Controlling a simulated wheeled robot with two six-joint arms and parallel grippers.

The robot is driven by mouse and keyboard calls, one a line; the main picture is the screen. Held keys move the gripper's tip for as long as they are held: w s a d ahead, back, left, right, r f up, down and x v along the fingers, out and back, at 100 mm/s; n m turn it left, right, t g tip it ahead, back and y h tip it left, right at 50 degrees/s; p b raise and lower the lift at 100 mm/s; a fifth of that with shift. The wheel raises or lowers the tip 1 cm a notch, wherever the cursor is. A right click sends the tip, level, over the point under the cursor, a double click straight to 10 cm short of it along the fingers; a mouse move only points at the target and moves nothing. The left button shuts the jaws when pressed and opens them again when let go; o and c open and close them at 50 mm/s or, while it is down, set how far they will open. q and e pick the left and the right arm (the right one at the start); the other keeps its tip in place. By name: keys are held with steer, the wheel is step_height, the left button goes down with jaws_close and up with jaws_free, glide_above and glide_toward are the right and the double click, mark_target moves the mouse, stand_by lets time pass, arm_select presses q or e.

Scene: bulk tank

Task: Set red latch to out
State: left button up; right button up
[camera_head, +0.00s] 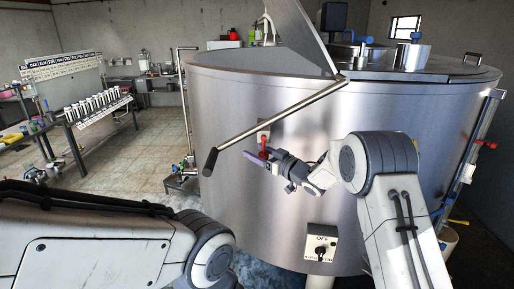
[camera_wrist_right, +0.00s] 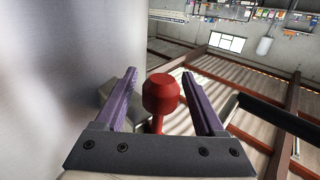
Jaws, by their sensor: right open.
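The red latch (camera_head: 264,143) is on the front wall of the steel tank, below the slanted metal bar. In the right wrist view its red knob (camera_wrist_right: 161,94) shows between the two purple fingers. My right gripper (camera_head: 250,157) is at the latch, its fingers pointing left. In the right wrist view my right gripper (camera_wrist_right: 166,92) is open, with gaps on both sides of the knob. Of my left arm (camera_head: 110,245) only the links show at the lower left; its gripper is out of view.
A metal bar with a dark grip (camera_head: 211,161) slants down across the steel tank (camera_head: 225,110), close above the latch. A control box marked OFF (camera_head: 321,241) sits lower on the tank. Benches with bottles (camera_head: 95,104) stand at the left, with open tiled floor (camera_head: 140,150).

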steer(key=shift+w+a, duration=0.15)
steer(key=shift+c, duration=0.3)
jaws_close()
stand_by(1.1)
